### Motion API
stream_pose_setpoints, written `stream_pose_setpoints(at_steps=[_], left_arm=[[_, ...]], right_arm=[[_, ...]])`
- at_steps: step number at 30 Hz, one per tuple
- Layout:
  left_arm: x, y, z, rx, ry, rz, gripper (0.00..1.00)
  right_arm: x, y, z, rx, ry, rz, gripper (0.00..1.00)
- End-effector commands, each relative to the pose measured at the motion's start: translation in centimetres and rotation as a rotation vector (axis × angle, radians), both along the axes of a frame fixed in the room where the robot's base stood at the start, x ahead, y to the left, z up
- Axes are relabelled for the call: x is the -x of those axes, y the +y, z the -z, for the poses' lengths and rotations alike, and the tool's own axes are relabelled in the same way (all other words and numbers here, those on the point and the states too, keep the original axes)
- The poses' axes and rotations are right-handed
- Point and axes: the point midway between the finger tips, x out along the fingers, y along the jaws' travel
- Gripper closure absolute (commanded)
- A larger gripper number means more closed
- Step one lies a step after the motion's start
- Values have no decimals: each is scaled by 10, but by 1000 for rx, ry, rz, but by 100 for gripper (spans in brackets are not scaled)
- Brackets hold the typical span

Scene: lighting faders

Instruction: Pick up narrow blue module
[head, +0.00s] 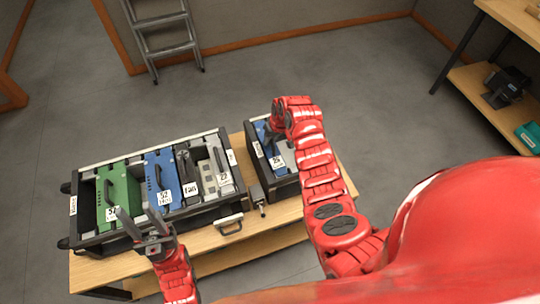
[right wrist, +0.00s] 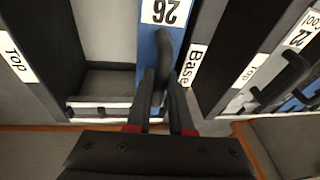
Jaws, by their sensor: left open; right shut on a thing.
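The narrow blue module (right wrist: 168,45), with a white label 26, stands in the right-hand case in the head view (head: 264,134), partly hidden by my right arm. In the right wrist view its dark handle is between my right fingers (right wrist: 162,98), which are shut on it. My right gripper (head: 276,123) is over this case in the head view, its fingertips mostly hidden. My left gripper (head: 135,216) is open and empty, over the front left of the larger case.
The larger black case (head: 230,205) holds a green module (head: 120,188), a wider blue module (head: 161,178) and grey modules (head: 214,172). Both cases stand on a wooden table (head: 205,240). A ladder (head: 163,35) leans at the back. A shelf (head: 480,90) is at the right.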

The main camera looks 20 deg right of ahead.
Motion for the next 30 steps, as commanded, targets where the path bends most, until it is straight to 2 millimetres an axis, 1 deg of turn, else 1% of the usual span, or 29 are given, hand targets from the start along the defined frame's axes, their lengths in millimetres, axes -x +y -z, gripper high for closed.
stream_pose_setpoints(at_steps=[15, 20, 26, 29, 30], left_arm=[[0, 0, 0, 0, 0, 0, 55], [0, 0, 2, 0, 0, 0, 55], [0, 0, 9, 0, 0, 0, 55], [0, 0, 14, 0, 0, 0, 55], [0, 0, 17, 0, 0, 0, 55]], right_arm=[[-1, 0, -1, 0, -2, -1, 100], [-2, 0, -5, 0, -5, 0, 100], [-2, -1, -19, 1, -8, -2, 100], [-2, 0, -30, 0, -7, -1, 100], [-3, 0, -37, 0, -10, -1, 100]])
